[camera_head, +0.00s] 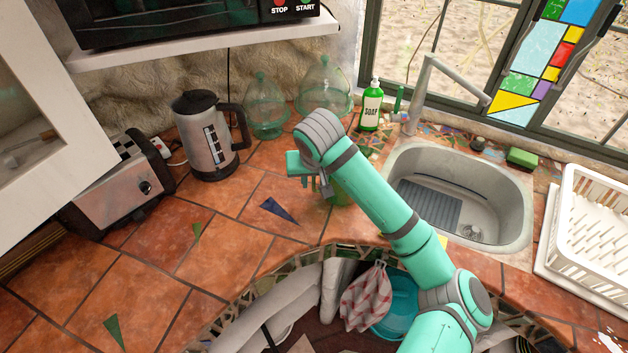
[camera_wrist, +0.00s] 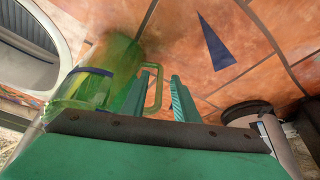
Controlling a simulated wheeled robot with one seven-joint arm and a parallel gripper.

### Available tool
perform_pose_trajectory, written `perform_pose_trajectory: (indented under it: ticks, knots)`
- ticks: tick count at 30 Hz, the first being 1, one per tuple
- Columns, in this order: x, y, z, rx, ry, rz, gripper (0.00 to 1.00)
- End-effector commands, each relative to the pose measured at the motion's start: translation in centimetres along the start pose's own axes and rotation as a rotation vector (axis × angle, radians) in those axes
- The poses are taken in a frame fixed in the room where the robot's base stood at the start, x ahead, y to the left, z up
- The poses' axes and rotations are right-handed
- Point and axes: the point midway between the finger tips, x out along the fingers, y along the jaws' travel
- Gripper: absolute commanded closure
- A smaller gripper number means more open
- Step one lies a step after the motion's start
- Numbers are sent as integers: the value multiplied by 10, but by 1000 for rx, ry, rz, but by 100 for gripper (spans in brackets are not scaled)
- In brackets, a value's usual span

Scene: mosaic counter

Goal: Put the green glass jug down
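The green glass jug (camera_wrist: 105,75) shows on the left of the wrist view, with its loop handle (camera_wrist: 158,88) pointing toward my fingers. In the head view, only a small green part of the jug (camera_head: 341,194) shows beneath my arm, over the tiled counter. My gripper (camera_wrist: 160,76) has its two fingers apart, one on each side of the handle's outer bar. A gap shows between the bar and the right finger. My gripper (camera_head: 316,184) is low over the counter in the head view. Whether the jug's base touches the tiles is hidden.
A kettle (camera_head: 208,140) and toaster (camera_head: 118,185) stand to the left. The sink (camera_head: 515,190) and white dish rack (camera_head: 585,225) are right. Tiles at front left are mostly clear.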

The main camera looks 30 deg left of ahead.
Motion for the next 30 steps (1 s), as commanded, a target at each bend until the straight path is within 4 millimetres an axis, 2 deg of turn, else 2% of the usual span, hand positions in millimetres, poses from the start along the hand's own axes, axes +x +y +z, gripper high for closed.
perform_pose_trajectory:
  ticks: [5, 16, 21, 30]
  knots:
    - [-25, -1, -1, -2, 4, -2, 73]
    - [-99, 0, -1, -2, 4, 2, 73]
    - [-114, 1, -1, -1, 3, 1, 73]
    - [-120, 0, 0, -1, 1, 0, 73]
